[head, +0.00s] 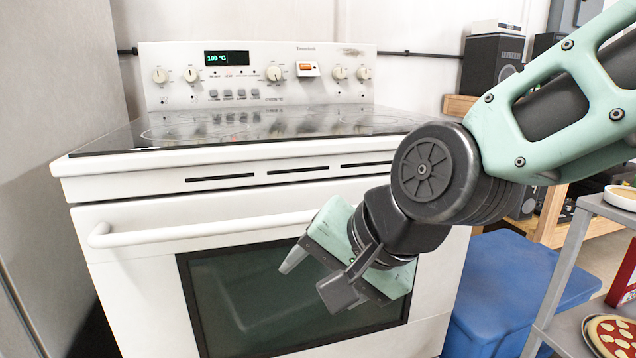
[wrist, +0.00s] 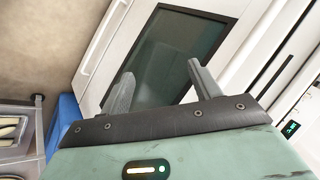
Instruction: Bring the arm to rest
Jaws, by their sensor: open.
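My gripper (head: 308,274) hangs in front of the oven door of a white stove (head: 200,228). Its two dark fingers are apart and nothing is between them. In the wrist view my gripper (wrist: 160,85) also shows open and empty, with the dark oven window (wrist: 170,50) beyond it. My arm reaches in from the upper right of the head view and bends down at a large dark joint. The gripper looks apart from the door, but the exact gap is hard to tell.
The oven handle (head: 205,228) runs across the closed door. A blue box (head: 508,282) stands right of the stove. A grey shelf (head: 566,270) at the right holds a pizza (head: 612,335) and a white dish (head: 622,197). Speakers (head: 492,66) stand behind.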

